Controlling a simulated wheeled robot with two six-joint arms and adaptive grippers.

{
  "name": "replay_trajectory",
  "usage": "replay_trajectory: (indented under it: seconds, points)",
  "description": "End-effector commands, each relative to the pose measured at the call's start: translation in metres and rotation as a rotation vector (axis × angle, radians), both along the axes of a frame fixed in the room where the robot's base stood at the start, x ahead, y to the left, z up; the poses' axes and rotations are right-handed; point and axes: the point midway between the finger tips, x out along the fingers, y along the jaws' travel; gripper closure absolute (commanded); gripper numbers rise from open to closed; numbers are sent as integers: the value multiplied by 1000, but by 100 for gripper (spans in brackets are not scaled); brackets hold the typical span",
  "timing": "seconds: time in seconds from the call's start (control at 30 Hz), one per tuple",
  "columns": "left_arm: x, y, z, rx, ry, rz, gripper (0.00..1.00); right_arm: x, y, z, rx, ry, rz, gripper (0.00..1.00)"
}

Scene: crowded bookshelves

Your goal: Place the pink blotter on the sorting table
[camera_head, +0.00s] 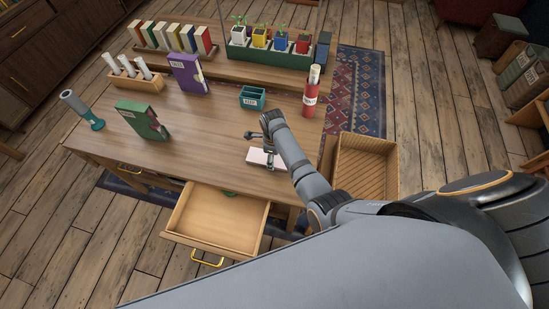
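The pink blotter (257,156) is a small pale pink block at the front right of the wooden sorting table (190,150). My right gripper (267,152) is over the blotter, with a dark finger reaching down across it. Part of the blotter is hidden by the gripper. I cannot tell whether the fingers are closed on it, or whether it rests on the tabletop. My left gripper is not in view.
A wooden bin (365,165) stands at the right. A teal box (252,98), red bottle (310,92), green box (140,119) and purple book (187,74) stand on the table. Its middle is clear.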

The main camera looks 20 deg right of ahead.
Motion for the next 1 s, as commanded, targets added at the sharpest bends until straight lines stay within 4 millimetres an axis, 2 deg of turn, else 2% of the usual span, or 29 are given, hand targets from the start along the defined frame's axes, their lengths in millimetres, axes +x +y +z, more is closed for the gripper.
replay_trajectory:
  seconds: [0.17,0.2,0.37,0.67,0.77,0.87,1.0]
  points:
    - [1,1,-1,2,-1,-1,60,0,0,-3,1,0,0,77]
    - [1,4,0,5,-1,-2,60,0,0,-3,1,0,0,37]
    - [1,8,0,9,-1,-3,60,0,0,-2,1,-1,0,16]
    - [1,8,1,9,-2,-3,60,0,0,-2,1,-1,0,16]
    - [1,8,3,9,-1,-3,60,1,0,6,1,-2,0,16]
    - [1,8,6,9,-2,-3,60,1,1,24,2,-4,0,16]
    - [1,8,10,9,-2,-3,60,1,1,59,3,-4,0,16]
